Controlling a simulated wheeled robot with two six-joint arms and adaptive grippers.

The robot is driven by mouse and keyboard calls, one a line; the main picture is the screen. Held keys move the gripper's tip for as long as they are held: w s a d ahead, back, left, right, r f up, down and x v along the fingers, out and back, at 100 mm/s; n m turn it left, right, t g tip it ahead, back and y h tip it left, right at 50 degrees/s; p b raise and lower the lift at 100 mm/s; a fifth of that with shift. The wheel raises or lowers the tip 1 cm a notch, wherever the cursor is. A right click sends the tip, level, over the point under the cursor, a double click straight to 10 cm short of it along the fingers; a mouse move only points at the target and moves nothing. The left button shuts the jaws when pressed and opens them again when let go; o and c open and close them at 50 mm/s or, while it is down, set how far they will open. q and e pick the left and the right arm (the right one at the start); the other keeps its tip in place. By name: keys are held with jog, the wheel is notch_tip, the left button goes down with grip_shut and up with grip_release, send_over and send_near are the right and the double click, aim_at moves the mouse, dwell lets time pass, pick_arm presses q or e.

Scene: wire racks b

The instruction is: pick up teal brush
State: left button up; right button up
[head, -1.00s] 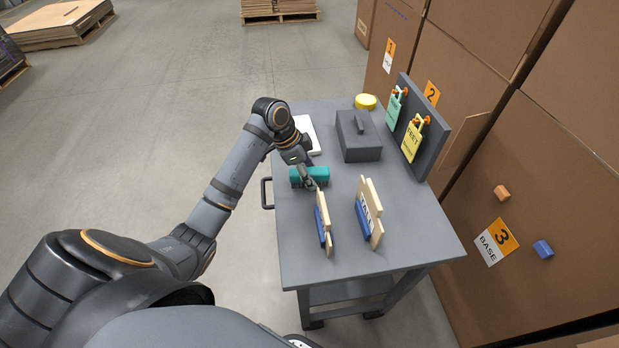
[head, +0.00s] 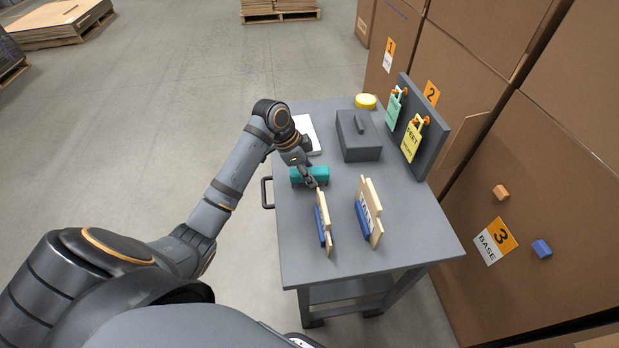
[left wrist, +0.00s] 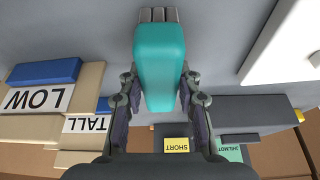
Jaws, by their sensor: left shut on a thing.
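The teal brush (head: 314,175) is at the left side of the grey cart top, near the cart handle. In the left wrist view the brush (left wrist: 159,62) lies between the two fingers, with grey bristles at its far end. My left gripper (head: 312,181) is shut on the brush, and its fingers (left wrist: 158,98) touch both sides of it. I cannot tell whether the brush is clear of the cart top. My right gripper is not in view.
On the grey cart (head: 290,235) stand two wooden holders with blue parts, a near one (head: 324,224) and one labelled TALL (head: 369,212). A dark toolbox (head: 358,137), a yellow round thing (head: 365,101), a white pad (head: 309,135) and a tag board (head: 427,140) are behind.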

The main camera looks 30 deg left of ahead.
aim_at(315, 170)
pick_arm(q)
grip_shut()
jog(key=shift+b, duration=0.3)
jog(key=shift+r, duration=0.35)
notch_tip(315, 170, up, 4)
jog(key=shift+d+f, duration=0.1)
jog(key=shift+f, duration=0.15)
jog(key=s+d+r+p, duration=0.8)
jog(key=s+r+p, duration=0.1)
jog(key=s+p, duration=0.1)
jog(key=shift+s+r+p, duration=0.15)
jog(key=shift+s+p, duration=0.2)
jog(key=shift+s, duration=0.3)
